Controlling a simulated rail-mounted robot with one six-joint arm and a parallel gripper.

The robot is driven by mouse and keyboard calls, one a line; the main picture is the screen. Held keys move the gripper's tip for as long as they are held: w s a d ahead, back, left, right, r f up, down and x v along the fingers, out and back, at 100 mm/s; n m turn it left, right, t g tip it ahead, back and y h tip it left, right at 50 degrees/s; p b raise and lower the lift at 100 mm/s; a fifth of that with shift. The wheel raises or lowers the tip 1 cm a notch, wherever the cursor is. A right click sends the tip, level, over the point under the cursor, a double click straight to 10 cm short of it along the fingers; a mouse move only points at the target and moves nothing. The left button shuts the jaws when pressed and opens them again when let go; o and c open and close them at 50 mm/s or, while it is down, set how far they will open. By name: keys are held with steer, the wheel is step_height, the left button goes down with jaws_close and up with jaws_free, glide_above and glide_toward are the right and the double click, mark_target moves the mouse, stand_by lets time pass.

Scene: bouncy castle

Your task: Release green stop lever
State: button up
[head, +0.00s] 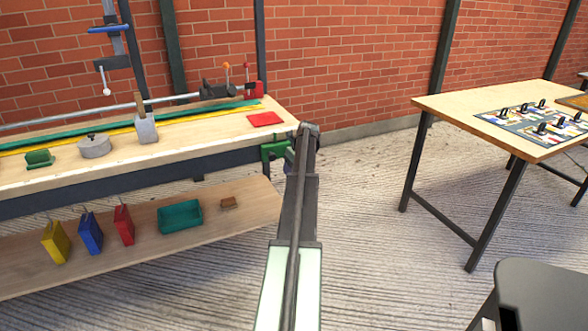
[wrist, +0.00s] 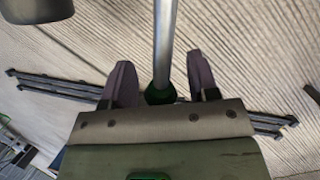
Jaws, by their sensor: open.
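In the wrist view my gripper (wrist: 161,72) is open, with one dark finger on each side of a grey rod. The rod (wrist: 166,40) has a green end (wrist: 160,95) that sits between the fingers near the palm; I cannot tell if either finger touches it. In the head view a green part (head: 274,150), which looks like the stop lever or its mount, is at the right end of the workbench, beside the far end of my arm. My arm hides part of that spot, and my fingers cannot be made out there.
A second table (head: 455,103) stands at right; floor between is clear.

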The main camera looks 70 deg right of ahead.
steer(key=p+v, duration=1)
steer(key=shift+s+r, duration=0.15)
steer(key=shift+r, duration=0.25)
